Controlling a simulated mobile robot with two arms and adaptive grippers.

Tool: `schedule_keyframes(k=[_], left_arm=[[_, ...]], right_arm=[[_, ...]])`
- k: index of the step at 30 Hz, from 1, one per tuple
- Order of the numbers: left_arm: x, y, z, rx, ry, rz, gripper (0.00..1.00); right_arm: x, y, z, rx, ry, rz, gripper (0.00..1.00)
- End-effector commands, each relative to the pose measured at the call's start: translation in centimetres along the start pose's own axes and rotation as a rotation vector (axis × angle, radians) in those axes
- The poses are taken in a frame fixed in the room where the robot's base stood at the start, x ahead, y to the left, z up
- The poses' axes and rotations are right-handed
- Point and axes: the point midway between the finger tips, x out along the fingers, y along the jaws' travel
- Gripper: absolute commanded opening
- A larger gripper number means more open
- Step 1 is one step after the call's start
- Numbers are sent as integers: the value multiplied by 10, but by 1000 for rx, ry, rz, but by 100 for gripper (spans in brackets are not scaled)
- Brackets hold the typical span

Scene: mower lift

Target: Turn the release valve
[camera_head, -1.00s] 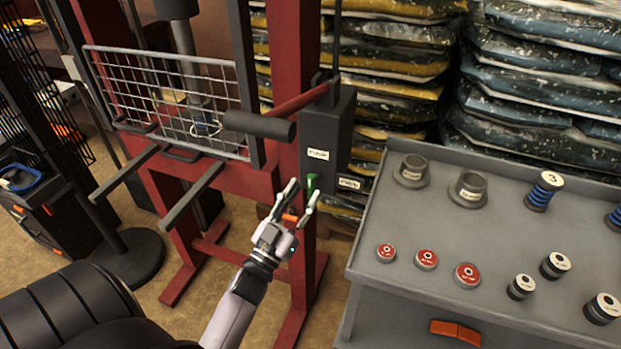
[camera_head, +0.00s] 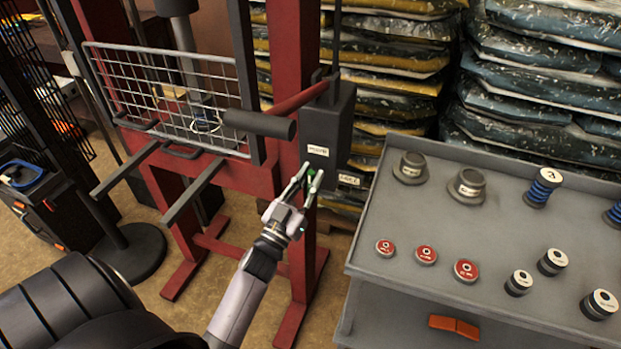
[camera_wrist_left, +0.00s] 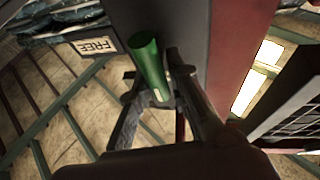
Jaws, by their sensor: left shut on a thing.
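The release valve shows as a small green handle (camera_head: 311,174) at the bottom of the dark pump box (camera_head: 328,125) on the red press frame. In the left wrist view the green handle (camera_wrist_left: 149,62) is a cylinder standing out between my fingers. My left gripper (camera_head: 312,178) is shut on it, with one finger on each side. In the left wrist view the gripper (camera_wrist_left: 158,84) covers the lower part of the handle. A white label reading FREE (camera_wrist_left: 95,46) is beside it. My right gripper is not in view.
A grey bench (camera_head: 400,225) with several small weights and cups stands to the right. A padded lever (camera_head: 258,124) juts left from the pump box, above my left gripper. A wire guard (camera_head: 165,95) and red frame legs (camera_head: 300,265) are close by. Stacked bags fill the back.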

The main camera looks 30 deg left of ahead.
Motion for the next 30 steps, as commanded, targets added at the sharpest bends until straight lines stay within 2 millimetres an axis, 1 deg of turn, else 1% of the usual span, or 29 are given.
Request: schedule_keyframes(k=[1,5,6,30], left_arm=[[0,1,0,-1,0,1,9],[0,1,0,-2,0,1,0],[0,1,0,-2,0,2,0],[-1,2,1,55,-16,27,0]], right_arm=[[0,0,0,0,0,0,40],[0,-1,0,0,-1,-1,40],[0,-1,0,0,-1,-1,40],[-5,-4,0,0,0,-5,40]])
